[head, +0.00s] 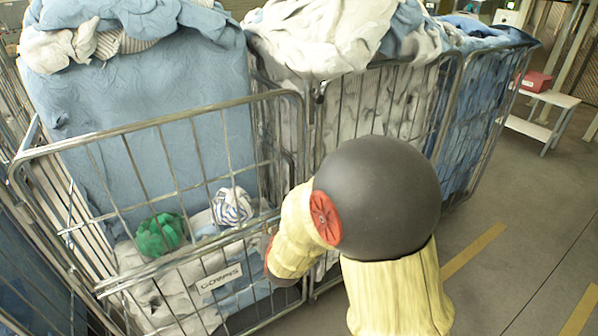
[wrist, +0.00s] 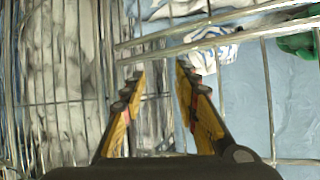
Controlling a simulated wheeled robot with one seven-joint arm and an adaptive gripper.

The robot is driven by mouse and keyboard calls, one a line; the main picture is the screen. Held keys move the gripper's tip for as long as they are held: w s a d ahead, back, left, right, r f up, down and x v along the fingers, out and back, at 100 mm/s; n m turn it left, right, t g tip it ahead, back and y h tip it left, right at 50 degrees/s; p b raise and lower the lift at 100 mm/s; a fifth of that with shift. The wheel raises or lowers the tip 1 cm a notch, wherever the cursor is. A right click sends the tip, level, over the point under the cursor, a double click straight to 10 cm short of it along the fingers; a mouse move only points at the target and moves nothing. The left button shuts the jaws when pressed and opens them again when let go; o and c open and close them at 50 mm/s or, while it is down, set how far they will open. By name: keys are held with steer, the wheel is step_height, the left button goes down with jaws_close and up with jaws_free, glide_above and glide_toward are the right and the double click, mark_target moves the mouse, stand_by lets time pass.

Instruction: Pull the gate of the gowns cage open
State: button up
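The gowns cage (head: 180,118) stands at the left in the head view, with a wire gate front in a rounded tube frame. A GOWNS sign (head: 220,278) hangs on its lower front. The gate looks in line with the cage; a small gap cannot be ruled out. My gripper (wrist: 160,82) is open, its two yellow fingers apart with nothing gripped between them. In the wrist view it points at the cage front, below two slanting rails (wrist: 215,39) and right of an upright post (wrist: 110,60). In the head view my arm hides the gripper.
Blue and white cloth fills the cage, with a green bundle (head: 160,234) and a striped bundle (head: 232,206) inside. More full cages (head: 445,100) adjoin on the right. A low bench (head: 545,120) with a red box (head: 536,81) stands farther back. Floor at the right is clear.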

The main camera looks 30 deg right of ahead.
steer(key=w+d+r+m+t+h, duration=0.2)
steer(key=d+r+t+h, duration=0.4)
steer(key=r, duration=0.7)
steer(key=w+d+g+b, duration=0.1)
steer(key=w+d+g, duration=0.1)
steer(key=w+d, duration=0.3)
steer(key=shift+w+y, duration=0.3)
steer(key=shift+w, duration=0.25)
steer(key=shift+c, duration=0.2)
steer(key=c, duration=0.7)
jaws_close()
